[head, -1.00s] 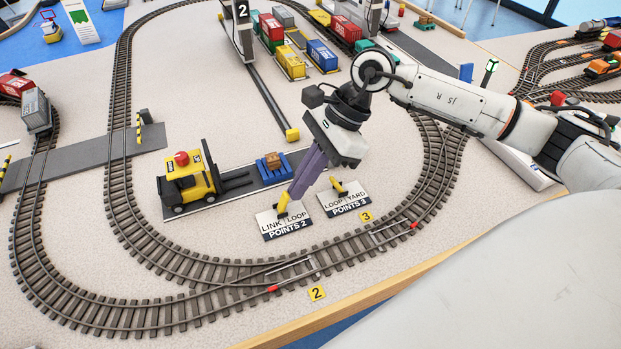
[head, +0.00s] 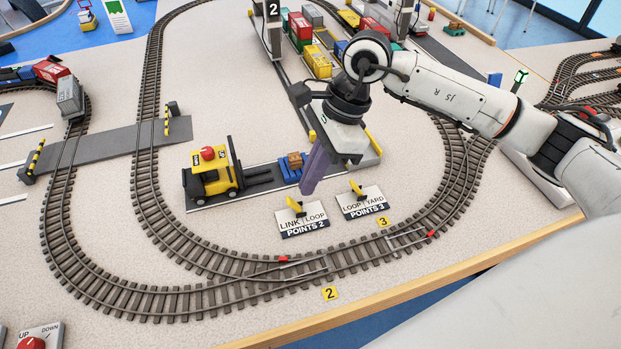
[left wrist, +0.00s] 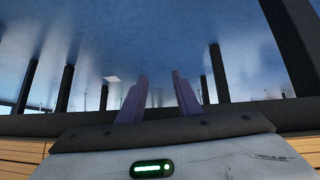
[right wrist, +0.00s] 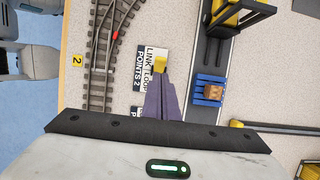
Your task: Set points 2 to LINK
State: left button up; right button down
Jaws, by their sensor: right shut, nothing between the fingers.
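The POINTS 2 plate (head: 303,227), marked LINK and LOOP, lies inside the curved track. Its yellow lever (head: 293,207) leans left, to the LINK side. My right gripper (head: 306,190) is shut and empty, its purple fingers pointing down just behind and right of the lever. In the right wrist view the fingertips (right wrist: 160,84) line up with the yellow lever (right wrist: 160,64); touching cannot be told. A red marker (head: 283,258) sits at the inner side of the track by the yellow number 2 tag (head: 330,293). My left gripper (left wrist: 159,92) is open and empty in the left wrist view.
The POINTS 3 plate (head: 362,205) with its own yellow lever stands close on the right. A yellow forklift (head: 211,175) and a blue pallet with a brown load (head: 293,166) are behind. Bare board lies left of the POINTS 2 plate.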

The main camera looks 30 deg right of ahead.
aim_at(298, 206)
pick_arm(q)
jog(key=shift+r, duration=0.15)
pick_arm(e)
jog(key=shift+r, duration=0.15)
